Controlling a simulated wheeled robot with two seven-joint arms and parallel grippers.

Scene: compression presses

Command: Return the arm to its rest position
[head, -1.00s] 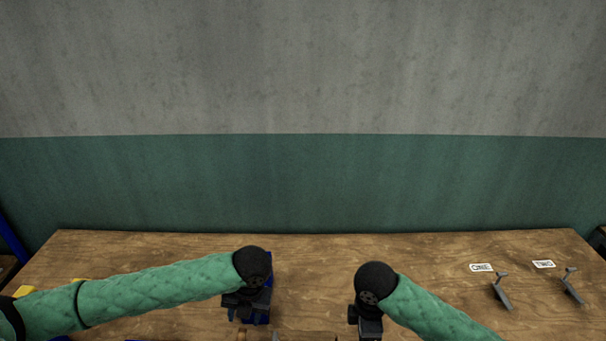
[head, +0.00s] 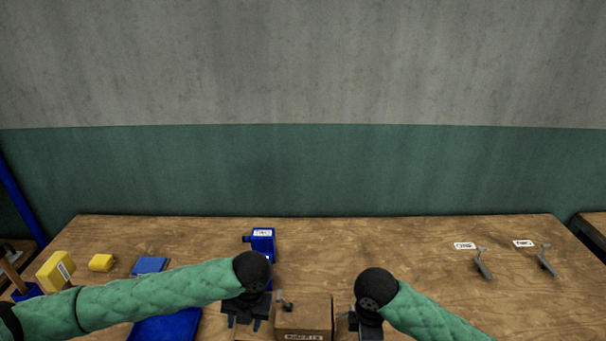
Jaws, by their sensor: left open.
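My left arm, in a green padded sleeve, comes in from the left in the head view. It ends in a black wrist and my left gripper (head: 243,322), which points down with its fingers apart. Nothing shows between them. My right arm comes in from the lower right. My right gripper (head: 362,326) is black and at the bottom edge, right of a brown box (head: 303,316); its fingers are too unclear to tell open from shut. The box has a white label and a small grey lever at its top left. It lies between the two grippers.
A blue labelled device (head: 263,239) stands behind my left wrist. Yellow blocks (head: 56,270), a small blue block (head: 150,264) and a blue tray (head: 165,328) are at the left. Two grey levers (head: 482,264) with labels lie at the right. The table's (head: 370,240) back middle is clear.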

